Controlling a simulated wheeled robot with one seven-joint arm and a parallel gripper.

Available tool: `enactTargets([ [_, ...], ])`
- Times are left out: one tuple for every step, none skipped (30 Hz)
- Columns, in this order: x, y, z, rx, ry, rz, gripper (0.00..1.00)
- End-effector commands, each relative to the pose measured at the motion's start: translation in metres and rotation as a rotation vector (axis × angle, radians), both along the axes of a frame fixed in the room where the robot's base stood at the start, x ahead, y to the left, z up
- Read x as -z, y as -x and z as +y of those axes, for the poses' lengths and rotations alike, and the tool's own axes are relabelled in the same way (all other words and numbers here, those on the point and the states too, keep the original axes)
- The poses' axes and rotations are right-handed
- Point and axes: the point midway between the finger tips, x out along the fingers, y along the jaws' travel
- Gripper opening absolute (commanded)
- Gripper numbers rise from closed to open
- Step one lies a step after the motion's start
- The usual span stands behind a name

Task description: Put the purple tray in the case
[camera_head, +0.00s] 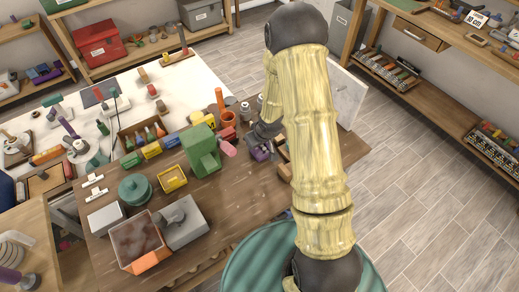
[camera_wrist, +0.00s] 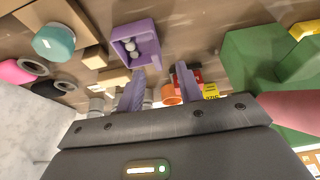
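The purple tray (camera_wrist: 151,31) is a small square open box with a few pale round things in it, on the brown wooden surface in the wrist view. My gripper (camera_wrist: 160,72) is open, its two purple fingers apart with nothing clearly between them. The tray lies just beyond the fingertips, nearer the left finger. In the head view my gripper (camera_head: 262,152) is low over the right part of the workbench, and a purple shape there could be fingers or tray. I cannot tell which container is the case; a red case (camera_head: 99,43) and a grey box (camera_head: 200,14) stand on the back shelves.
A green machine (camera_head: 201,152) with a pink end stands left of my gripper; it also shows in the wrist view (camera_wrist: 260,60). Orange and grey cylinders crowd behind. A clear-sided box (camera_head: 137,241) stands at the bench's front left. The tiled floor on the right is open.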

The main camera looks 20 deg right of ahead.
Motion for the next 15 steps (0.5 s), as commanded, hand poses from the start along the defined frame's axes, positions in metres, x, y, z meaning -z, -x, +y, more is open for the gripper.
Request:
enactTargets([
  [0.005, -0.002, 0.001, -0.001, 0.0, 0.003, 0.36],
  [0.008, -0.003, 0.002, 0.0, 0.0, 0.003, 0.36],
  [0.011, -0.004, 0.002, 0.0, 0.001, 0.002, 0.36],
  [0.013, -0.005, 0.002, 0.0, 0.0, 0.001, 0.36],
  [0.015, -0.006, 0.002, 0.0, 0.0, 0.001, 0.36],
  [0.016, -0.007, 0.002, 0.0, 0.0, 0.0, 0.36],
  [0.017, -0.007, 0.002, 0.0, 0.0, 0.0, 0.36],
  [0.017, -0.007, 0.002, 0.0, 0.0, 0.0, 0.36],
  [0.017, -0.007, 0.002, 0.0, 0.0, 0.0, 0.36],
  [0.017, -0.007, 0.002, 0.0, 0.001, 0.0, 0.36],
  [0.017, -0.007, 0.002, 0.0, 0.001, -0.001, 0.36],
  [0.017, -0.007, 0.002, 0.0, 0.0, 0.0, 0.36],
  [0.017, -0.007, 0.002, 0.0, 0.0, 0.0, 0.36],
  [0.017, -0.007, 0.002, 0.0, 0.0, 0.0, 0.36],
  [0.017, -0.007, 0.002, 0.0, 0.0, 0.0, 0.36],
])
